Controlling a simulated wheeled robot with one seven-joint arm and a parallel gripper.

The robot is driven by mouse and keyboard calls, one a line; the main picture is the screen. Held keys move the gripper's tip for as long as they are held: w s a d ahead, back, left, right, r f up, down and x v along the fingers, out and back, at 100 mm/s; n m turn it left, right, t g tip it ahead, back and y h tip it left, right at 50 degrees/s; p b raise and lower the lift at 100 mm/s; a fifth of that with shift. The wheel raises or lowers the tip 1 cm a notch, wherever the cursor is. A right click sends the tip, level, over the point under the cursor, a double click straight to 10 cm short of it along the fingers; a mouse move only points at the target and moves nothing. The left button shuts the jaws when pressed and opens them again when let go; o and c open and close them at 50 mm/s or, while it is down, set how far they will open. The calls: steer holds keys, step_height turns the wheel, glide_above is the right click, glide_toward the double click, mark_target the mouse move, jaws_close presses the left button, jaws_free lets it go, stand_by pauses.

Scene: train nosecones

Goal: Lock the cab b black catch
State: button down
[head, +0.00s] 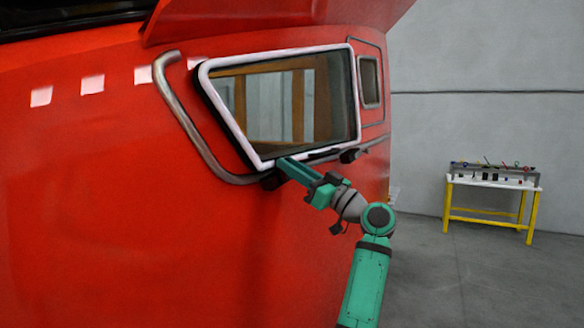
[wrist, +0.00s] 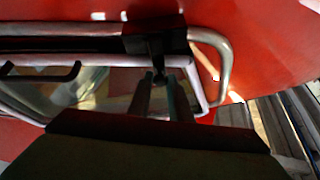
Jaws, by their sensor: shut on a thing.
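The black catch (wrist: 157,40) is a dark block with a narrow lever, fixed by the lower corner of the white-framed window (head: 205,95) on the red cab (head: 110,200). In the head view the catch (head: 271,182) shows just below my gripper (head: 283,163), which partly covers that area. In the wrist view the fingers of my gripper (wrist: 161,82) are shut on the lever of the catch, one on each side. Whether the catch is locked I cannot tell.
A second black block (head: 349,155) sits further right below the window. A yellow-legged table (head: 490,183) with small items stands by the grey wall. The floor between is clear.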

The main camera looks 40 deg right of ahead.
steer(key=shift+f, duration=0.1)
steer(key=c, duration=1.6)
jaws_free()
steer(key=v, duration=1)
steer(key=shift+s+f, duration=0.1)
steer(key=shift+s, duration=0.25)
